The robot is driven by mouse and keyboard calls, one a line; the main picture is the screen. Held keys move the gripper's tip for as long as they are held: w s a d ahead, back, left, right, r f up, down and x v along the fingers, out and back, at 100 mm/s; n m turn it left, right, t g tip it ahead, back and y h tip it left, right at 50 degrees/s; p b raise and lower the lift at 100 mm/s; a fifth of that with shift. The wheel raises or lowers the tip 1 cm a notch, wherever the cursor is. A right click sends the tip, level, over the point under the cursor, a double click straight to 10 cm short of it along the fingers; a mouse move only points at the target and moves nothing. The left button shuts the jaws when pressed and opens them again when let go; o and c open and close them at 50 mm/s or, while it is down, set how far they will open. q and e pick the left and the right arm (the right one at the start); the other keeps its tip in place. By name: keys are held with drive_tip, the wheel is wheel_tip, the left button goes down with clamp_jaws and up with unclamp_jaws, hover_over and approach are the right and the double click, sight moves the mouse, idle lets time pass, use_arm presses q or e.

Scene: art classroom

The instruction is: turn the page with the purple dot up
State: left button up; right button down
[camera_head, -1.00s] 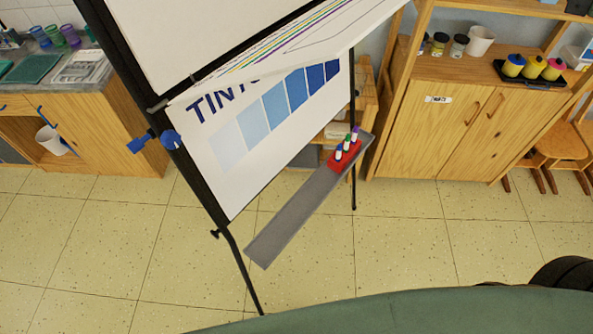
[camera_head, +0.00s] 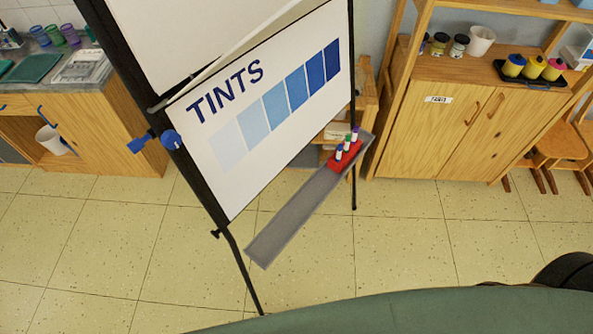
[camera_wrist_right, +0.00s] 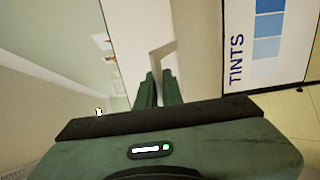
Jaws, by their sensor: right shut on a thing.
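A flip-chart easel (camera_head: 130,80) stands in the head view, with a sheet titled TINTS (camera_head: 235,165) showing a row of blue swatches. The turning page (camera_head: 238,48) is lifted away above it and shows nearly edge-on as a thin white strip. In the right wrist view, my right gripper (camera_wrist_right: 158,80) is shut on this white page, which runs up from between the fingertips. The TINTS sheet also stands at the right of that view (camera_wrist_right: 245,75). No purple dot shows. My left gripper is in neither view.
A grey tray (camera_head: 290,220) with a red marker holder (camera_head: 346,156) sticks out below the sheet. Wooden cabinets (camera_head: 430,130) stand behind at the right, and a counter (camera_head: 100,95) at the left. The tiled floor between is clear.

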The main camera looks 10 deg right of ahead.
drive_tip(key=w+a+r, duration=0.4)
drive_tip(key=w+r, duration=0.1)
drive_tip(key=r, duration=0.1)
drive_tip(key=shift+w+r, duration=0.15)
drive_tip(key=shift+w, duration=0.05)
idle(0.4)
drive_tip(key=w+a+r, duration=0.5)
drive_tip(key=w, duration=0.1)
idle(0.9)
drive_tip(key=shift+w+a, duration=0.1)
drive_tip(key=w+a+r, duration=0.3)
drive_tip(key=w+a, duration=0.2)
drive_tip(key=w, duration=0.2)
drive_tip(key=shift+a, duration=0.3)
idle(0.4)
drive_tip(key=shift+s+d+r, duration=0.1)
drive_tip(key=shift+d+r, duration=0.05)
drive_tip(key=shift+d, duration=0.05)
